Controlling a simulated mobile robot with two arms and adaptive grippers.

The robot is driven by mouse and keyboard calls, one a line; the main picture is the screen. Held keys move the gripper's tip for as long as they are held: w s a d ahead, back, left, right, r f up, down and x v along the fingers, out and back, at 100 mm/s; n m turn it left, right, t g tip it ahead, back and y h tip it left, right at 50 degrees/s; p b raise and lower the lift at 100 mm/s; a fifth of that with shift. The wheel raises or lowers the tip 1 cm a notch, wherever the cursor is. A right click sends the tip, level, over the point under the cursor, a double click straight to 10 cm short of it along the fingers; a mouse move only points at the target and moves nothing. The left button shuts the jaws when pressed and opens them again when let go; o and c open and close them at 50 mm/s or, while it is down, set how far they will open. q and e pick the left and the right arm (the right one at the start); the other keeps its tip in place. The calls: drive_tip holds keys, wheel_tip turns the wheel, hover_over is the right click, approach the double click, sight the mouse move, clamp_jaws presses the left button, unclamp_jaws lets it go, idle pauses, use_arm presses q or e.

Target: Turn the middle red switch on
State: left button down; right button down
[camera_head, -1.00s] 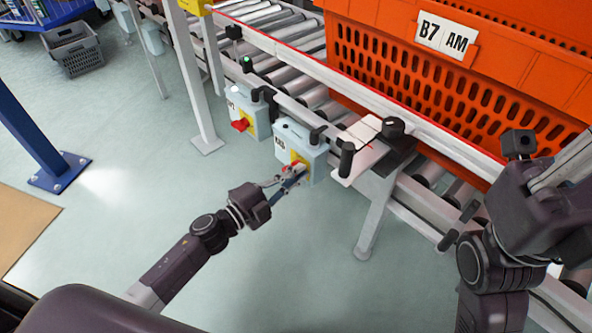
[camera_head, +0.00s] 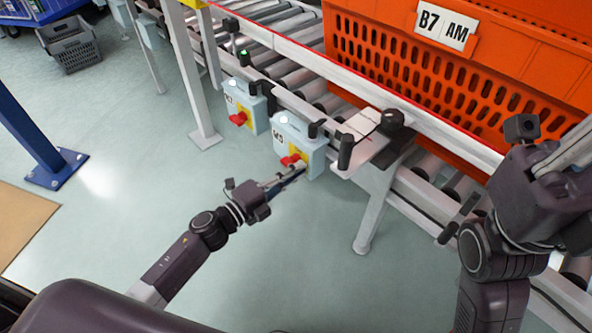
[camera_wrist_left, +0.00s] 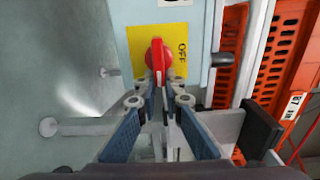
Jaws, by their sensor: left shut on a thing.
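A grey-blue switch box (camera_head: 310,135) hangs under the conveyor rail, nearest of the boxes I see. Its red switch (camera_head: 290,160) sits on a yellow plate. My left gripper (camera_head: 300,168) reaches it from the front. In the left wrist view the red switch (camera_wrist_left: 157,55) stands upright in the picture, its lower end between my closed fingertips (camera_wrist_left: 160,88). The word OFF is on the yellow plate (camera_wrist_left: 178,67), right of the switch. A white lamp (camera_head: 284,119) shows on top of the box.
A second box (camera_head: 256,108) with a red switch (camera_head: 238,119) hangs further left, and another box (camera_head: 149,36) beyond it. Orange totes (camera_head: 400,70) stand on the roller conveyor. A white leg (camera_head: 374,210) stands right of the nearest box. The floor before it is clear.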

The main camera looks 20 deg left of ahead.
use_arm(q)
drive_tip(key=shift+w+a+f+y, duration=0.2)
drive_tip(key=shift+a+y, duration=0.1)
drive_tip(key=shift+a, duration=0.25)
drive_tip(key=c, duration=2)
unclamp_jaws()
drive_tip(key=shift+a, duration=0.1)
drive_tip(key=shift+c, duration=0.2)
drive_tip(key=shift+s+d+r, duration=0.1)
drive_tip(key=shift+s+d, duration=0.05)
drive_tip(key=shift+d, duration=0.1)
drive_tip(key=v, duration=1.2)
drive_tip(key=shift+f, duration=0.2)
